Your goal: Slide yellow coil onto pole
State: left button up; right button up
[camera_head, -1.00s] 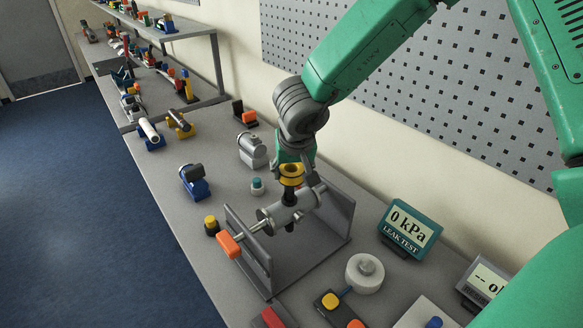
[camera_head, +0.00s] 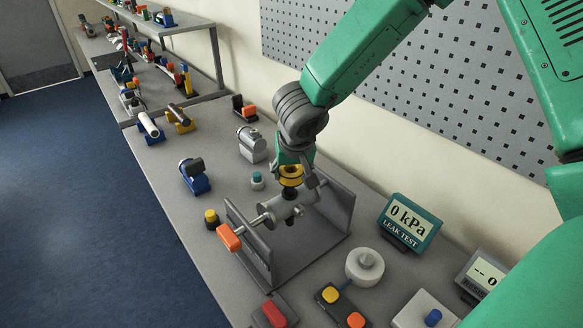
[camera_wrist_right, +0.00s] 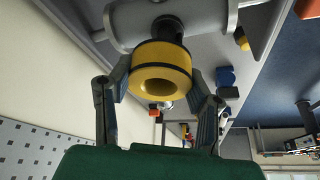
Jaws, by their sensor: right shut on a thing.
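The yellow coil (camera_head: 291,181) is a short thick ring. My right gripper (camera_wrist_right: 160,86) is shut on it, with a finger on each side; the coil also shows in the right wrist view (camera_wrist_right: 146,57). The coil is at the upper end of the dark upright pole (camera_wrist_right: 166,27), which rises from a grey pipe body (camera_head: 283,211). The pole's dark part shows just beneath the coil. Its bore looks open from the wrist side; how far the pole reaches inside is hard to tell. My left gripper is not in view.
The pipe body sits between upright grey plates (camera_head: 333,213), with an orange-handled clamp (camera_head: 229,237) at the left. A leak test display (camera_head: 408,222) reads 0 kPa. A white round part (camera_head: 364,267) and a yellow-and-orange button box (camera_head: 341,306) stand nearby. A perforated wall panel (camera_head: 450,80) is behind.

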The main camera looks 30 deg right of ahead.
jog(key=shift+f, duration=0.5)
dwell(0.6)
jog(key=shift+f, duration=0.1)
